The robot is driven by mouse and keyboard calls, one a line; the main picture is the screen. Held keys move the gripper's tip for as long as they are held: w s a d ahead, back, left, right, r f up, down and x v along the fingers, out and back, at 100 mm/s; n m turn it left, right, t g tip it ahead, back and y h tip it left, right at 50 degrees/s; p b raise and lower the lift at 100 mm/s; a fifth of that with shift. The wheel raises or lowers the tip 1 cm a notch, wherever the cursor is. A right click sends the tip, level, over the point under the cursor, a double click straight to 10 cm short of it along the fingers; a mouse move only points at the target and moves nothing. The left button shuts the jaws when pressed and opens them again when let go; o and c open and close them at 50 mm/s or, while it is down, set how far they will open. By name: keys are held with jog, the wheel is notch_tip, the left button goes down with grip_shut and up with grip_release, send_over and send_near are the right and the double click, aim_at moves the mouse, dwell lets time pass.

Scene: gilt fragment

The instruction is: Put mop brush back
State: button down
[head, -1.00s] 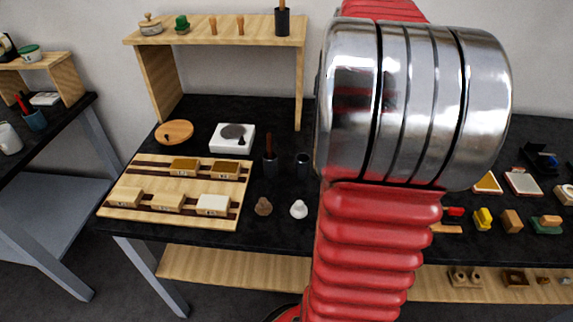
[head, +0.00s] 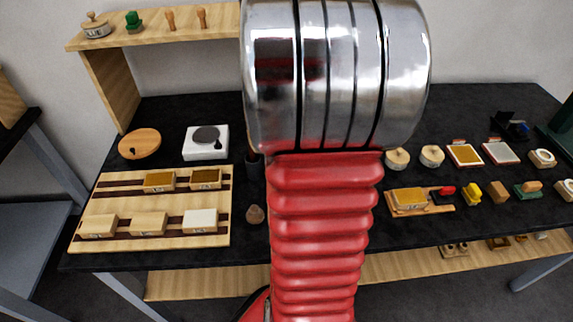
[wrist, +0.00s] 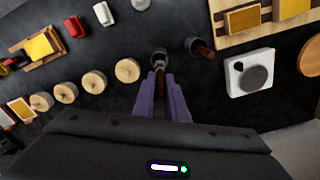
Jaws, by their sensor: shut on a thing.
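My gripper (wrist: 160,76) shows in the wrist view with its two purple fingers close together. It is shut on a thin thing that I take to be the mop brush; the fingers hide most of it. A dark round cup (wrist: 160,56) is right at the fingertips; I cannot tell whether the brush is inside it or above it. A second dark cup (wrist: 192,43) with a red-brown handle (wrist: 204,51) stands to its right. In the head view my arm hides the gripper, and one dark cup (head: 253,166) shows partly beside the arm.
A wooden rack (head: 225,240) with several labelled blocks and a white device (head: 205,143) are on the left of the black table. A wooden shelf (head: 155,34) stands behind. Several round wooden pieces (wrist: 127,70) and small coloured objects lie on the other side.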

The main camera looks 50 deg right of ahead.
jog(key=shift+f, duration=3)
jog(key=shift+f, duration=1.95)
jog(key=c, duration=1.8)
grip_release()
jog(key=shift+o, duration=0.2)
notch_tip(320, 180, up, 12)
